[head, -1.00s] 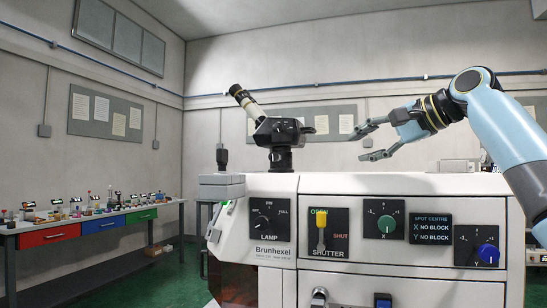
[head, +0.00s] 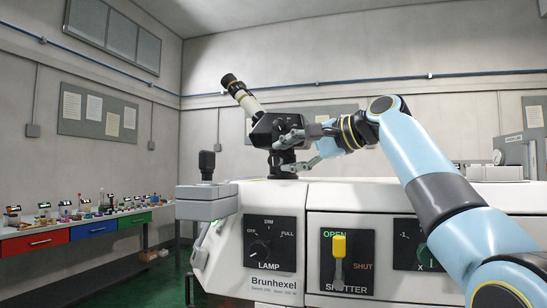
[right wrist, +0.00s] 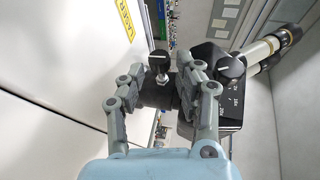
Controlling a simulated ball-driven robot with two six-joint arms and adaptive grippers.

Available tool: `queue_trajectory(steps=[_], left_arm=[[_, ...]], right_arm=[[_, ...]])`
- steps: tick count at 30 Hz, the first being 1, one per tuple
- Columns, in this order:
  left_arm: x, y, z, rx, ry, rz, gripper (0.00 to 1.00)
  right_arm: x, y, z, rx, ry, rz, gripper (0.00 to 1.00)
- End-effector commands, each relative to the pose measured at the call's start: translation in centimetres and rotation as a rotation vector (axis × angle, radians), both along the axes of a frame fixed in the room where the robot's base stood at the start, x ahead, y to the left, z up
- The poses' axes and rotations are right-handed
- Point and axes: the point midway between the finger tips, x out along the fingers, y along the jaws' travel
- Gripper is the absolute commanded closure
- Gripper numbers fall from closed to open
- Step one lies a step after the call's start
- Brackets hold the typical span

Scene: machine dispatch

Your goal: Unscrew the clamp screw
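The microscope head (head: 275,128), with its pale eyepiece tube (head: 243,95), stands on a short black column (head: 283,165) on top of the white machine. My right gripper (head: 295,152) comes in from the right, its two fingers apart at the height of this column. In the right wrist view the open fingers (right wrist: 162,72) have the dark column (right wrist: 157,94) between them. A small black knob with a white line, which looks like the clamp screw (right wrist: 159,59), shows between the fingertips with gaps on both sides. In the head view the fingers hide it. My left gripper is not in view.
The machine front carries a lamp dial (head: 262,246) and a yellow shutter lever (head: 339,252). A grey block with a black knob (head: 207,165) stands to the left. A bench with coloured drawers (head: 90,231) lines the far left wall.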

Motion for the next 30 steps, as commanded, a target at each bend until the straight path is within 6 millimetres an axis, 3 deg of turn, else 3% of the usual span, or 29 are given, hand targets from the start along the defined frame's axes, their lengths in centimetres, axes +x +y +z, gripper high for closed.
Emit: queue_trajectory(steps=[7, 12, 19, 27, 30], left_arm=[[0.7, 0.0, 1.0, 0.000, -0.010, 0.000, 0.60], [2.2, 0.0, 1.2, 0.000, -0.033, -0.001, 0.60], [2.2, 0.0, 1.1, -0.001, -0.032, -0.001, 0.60], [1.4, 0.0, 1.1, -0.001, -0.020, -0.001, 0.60], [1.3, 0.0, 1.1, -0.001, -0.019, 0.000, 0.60]], right_arm=[[2.4, 2.8, -0.8, 0.001, 0.001, 0.001, 0.66], [3.0, 3.4, -1.2, -0.001, 0.000, -0.001, 0.66], [3.0, 3.5, -1.2, -0.002, 0.000, -0.001, 0.66], [3.0, 3.4, -1.2, -0.001, 0.000, -0.001, 1.00], [3.0, 3.4, -1.2, -0.001, 0.000, -0.001, 1.00]])
